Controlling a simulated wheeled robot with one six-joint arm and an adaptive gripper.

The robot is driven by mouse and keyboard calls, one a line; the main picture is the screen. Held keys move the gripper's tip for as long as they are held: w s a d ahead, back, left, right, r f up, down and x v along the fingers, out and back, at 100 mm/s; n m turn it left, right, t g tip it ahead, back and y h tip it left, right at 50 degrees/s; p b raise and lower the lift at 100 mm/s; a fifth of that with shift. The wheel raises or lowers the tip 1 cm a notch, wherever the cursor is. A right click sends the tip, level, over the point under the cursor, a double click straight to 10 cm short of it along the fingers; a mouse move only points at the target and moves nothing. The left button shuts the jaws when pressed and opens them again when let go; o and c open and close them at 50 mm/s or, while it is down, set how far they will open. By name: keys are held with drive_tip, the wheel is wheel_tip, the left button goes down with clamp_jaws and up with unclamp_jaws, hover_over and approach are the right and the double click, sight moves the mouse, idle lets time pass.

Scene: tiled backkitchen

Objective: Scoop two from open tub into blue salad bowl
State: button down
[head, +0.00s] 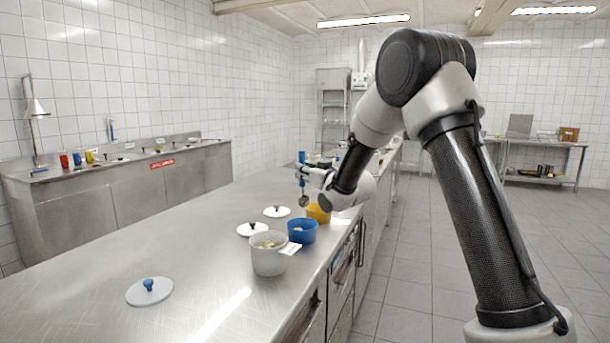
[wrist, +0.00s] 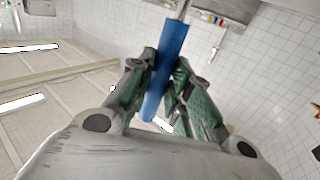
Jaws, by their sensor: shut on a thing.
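The open tub (head: 268,264) is a light grey round container on the steel counter, with pale pieces inside and a white tag on its right side. The blue salad bowl (head: 302,236) stands just behind it to the right; something pale shows inside, too small to name. My gripper (head: 303,174) is shut on the blue handle of a scoop (head: 302,158), held upright above the counter beyond the bowls. The scoop's round dark end (head: 304,201) hangs below my gripper, near the yellow bowl. In the wrist view the blue handle (wrist: 167,62) sits between both fingers (wrist: 163,85).
A yellow bowl (head: 318,214) stands behind the blue bowl. White lids (head: 277,212) and (head: 252,230) lie left of the bowls, and a lid with a blue knob (head: 149,291) lies front left. The counter (head: 190,240) is otherwise clear there.

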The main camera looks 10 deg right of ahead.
drive_tip(key=s+a+r+g, duration=0.2)
drive_tip(key=s+a+r, duration=0.95)
drive_tip(key=a, duration=0.25)
wheel_tip(320, 180, down, 18)
drive_tip(key=s+d+m+g+h, duration=0.1)
drive_tip(key=s, duration=0.1)
drive_tip(key=shift+d+f, duration=0.25)
drive_tip(key=shift+d, duration=0.05)
drive_tip(key=shift+f, duration=1.15)
idle(1.8)
wheel_tip(320, 180, up, 13)
drive_tip(key=shift+f, duration=0.2)
idle(0.7)
